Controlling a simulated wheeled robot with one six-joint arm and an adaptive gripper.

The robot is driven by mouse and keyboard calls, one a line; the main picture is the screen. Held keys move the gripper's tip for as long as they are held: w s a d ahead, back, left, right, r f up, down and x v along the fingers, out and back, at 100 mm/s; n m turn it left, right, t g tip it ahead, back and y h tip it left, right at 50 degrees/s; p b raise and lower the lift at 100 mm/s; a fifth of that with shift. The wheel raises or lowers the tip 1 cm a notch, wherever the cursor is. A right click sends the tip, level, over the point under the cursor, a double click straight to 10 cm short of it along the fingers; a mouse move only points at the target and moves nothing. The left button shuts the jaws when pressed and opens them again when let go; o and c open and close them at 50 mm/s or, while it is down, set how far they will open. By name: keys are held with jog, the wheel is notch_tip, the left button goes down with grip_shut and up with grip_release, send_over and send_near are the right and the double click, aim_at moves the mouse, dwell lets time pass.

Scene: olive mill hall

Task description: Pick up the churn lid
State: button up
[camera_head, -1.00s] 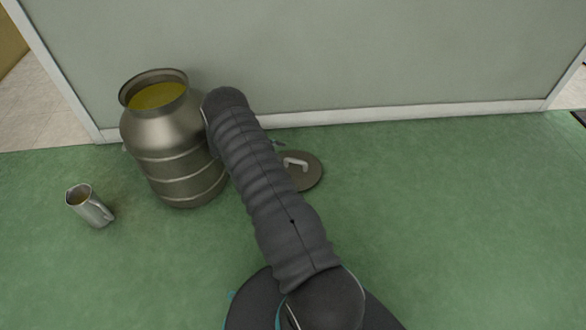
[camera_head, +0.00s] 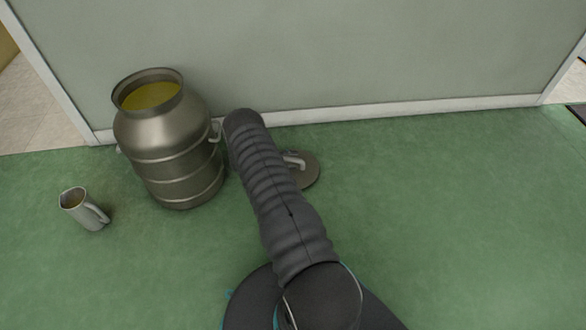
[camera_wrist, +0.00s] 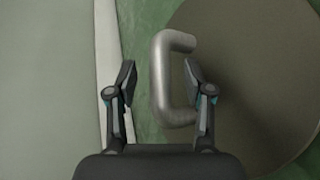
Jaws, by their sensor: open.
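The churn lid (camera_head: 309,173) is a round, flat, grey-brown disc with a light metal loop handle (camera_head: 294,161). It lies on the green floor near the wall, partly hidden behind my arm in the head view. In the wrist view the lid (camera_wrist: 265,85) fills the right side, and its handle (camera_wrist: 161,80) stands between and ahead of my fingers. My gripper (camera_wrist: 160,85) is open and empty, with one finger to each side of the handle; whether they touch it I cannot tell. The head view hides my gripper behind my arm.
A metal churn (camera_head: 170,140) with yellow-green liquid stands left of my arm, against the wall (camera_head: 350,50). A metal jug (camera_head: 84,210) stands on the floor farther left. The green floor (camera_head: 460,200) to the right is clear. A white skirting (camera_wrist: 108,60) runs beside the lid.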

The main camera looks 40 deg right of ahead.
jog(key=shift+s+d+f, duration=0.1)
jog(key=shift+d+f, duration=0.1)
jog(key=shift+d, duration=0.3)
grip_shut()
